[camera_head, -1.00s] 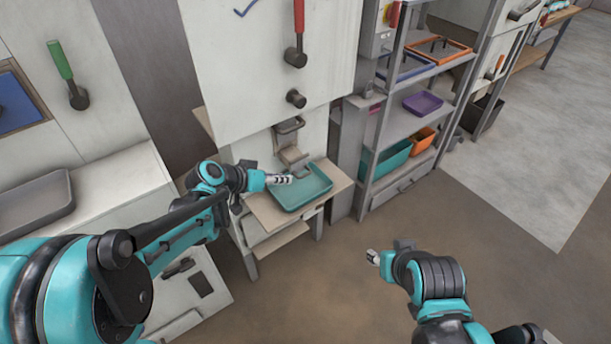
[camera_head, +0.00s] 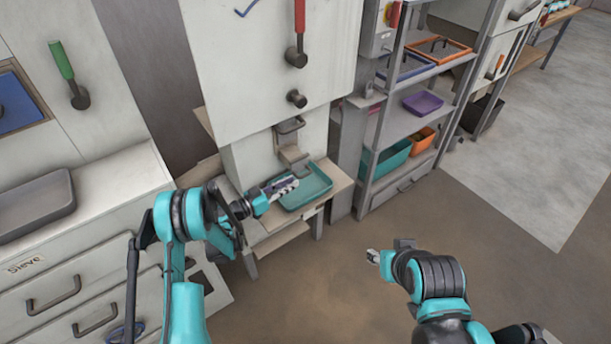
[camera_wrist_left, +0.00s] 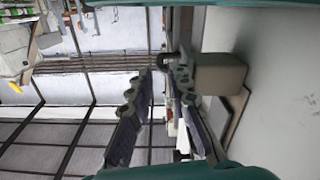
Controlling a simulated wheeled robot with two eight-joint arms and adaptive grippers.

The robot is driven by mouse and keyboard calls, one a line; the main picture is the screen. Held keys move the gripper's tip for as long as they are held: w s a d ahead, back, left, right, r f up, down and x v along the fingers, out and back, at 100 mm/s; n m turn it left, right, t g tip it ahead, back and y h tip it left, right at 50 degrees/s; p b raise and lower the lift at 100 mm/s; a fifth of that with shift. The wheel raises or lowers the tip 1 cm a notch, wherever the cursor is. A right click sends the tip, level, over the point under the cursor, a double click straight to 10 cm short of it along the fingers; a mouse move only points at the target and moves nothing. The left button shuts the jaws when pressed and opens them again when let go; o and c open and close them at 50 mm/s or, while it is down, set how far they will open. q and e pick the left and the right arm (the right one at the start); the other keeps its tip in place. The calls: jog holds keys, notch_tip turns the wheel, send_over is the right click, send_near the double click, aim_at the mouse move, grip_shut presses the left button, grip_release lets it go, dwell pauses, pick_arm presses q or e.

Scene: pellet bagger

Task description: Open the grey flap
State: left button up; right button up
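A grey metal chute with a flap-like lower part (camera_head: 293,157) sticks out from the front of the white machine, above a teal tray (camera_head: 318,186). I cannot tell for certain which of its parts is the grey flap. My left gripper (camera_head: 292,184) is over the tray's left side, below and near the chute, apart from it. In the left wrist view its two fingers (camera_wrist_left: 159,72) are spread with nothing between them. A grey-beige block (camera_wrist_left: 220,74) stands just right of the fingers there. My right gripper (camera_head: 373,257) hangs over the floor, far from the machine; its finger gap is too small to read.
The tray rests on a wooden shelf (camera_head: 262,214) of the machine. A red-handled lever (camera_head: 299,35) and a dark knob (camera_head: 296,98) are above the chute. A shelving rack (camera_head: 412,120) with bins stands right. Drawers (camera_head: 70,300) are at lower left.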

aim_at(305, 175)
pick_arm(q)
jog(key=b+x, duration=0.2)
jog(key=x, duration=0.5)
grip_shut()
